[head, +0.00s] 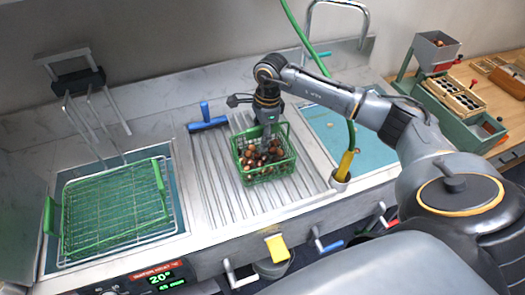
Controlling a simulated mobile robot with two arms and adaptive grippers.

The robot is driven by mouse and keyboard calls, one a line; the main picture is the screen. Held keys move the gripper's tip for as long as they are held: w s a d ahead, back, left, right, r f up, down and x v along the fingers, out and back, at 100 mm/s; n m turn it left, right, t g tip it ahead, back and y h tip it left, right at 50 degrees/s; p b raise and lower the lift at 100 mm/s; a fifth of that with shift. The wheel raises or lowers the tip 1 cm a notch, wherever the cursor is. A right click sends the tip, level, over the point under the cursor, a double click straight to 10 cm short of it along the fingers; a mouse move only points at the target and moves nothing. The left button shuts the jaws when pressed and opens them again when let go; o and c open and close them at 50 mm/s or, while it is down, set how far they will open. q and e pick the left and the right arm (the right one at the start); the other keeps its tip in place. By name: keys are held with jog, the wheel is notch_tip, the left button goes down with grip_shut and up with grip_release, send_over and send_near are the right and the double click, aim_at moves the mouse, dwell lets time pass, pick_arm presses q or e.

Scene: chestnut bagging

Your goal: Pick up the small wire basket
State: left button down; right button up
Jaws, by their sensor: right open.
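The small wire basket (246,176) is green and holds a heap of brown chestnuts (265,160). It stands on the ribbed metal drainboard between two basins in the head view. My right gripper (267,138) points down from above, over the basket's far part, and overlaps its far rim in the picture. It is open. Whether its fingers touch the rim or the chestnuts is too small to tell. My left gripper is not in view.
A larger green wire rack (112,205) sits over the left basin. A green hose with a yellow nozzle (345,163) hangs by the right basin (365,150). A green machine (435,75) stands on the wooden table at right.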

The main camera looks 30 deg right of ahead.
grip_shut()
jog(key=shift+r, duration=0.1)
dwell(0.3)
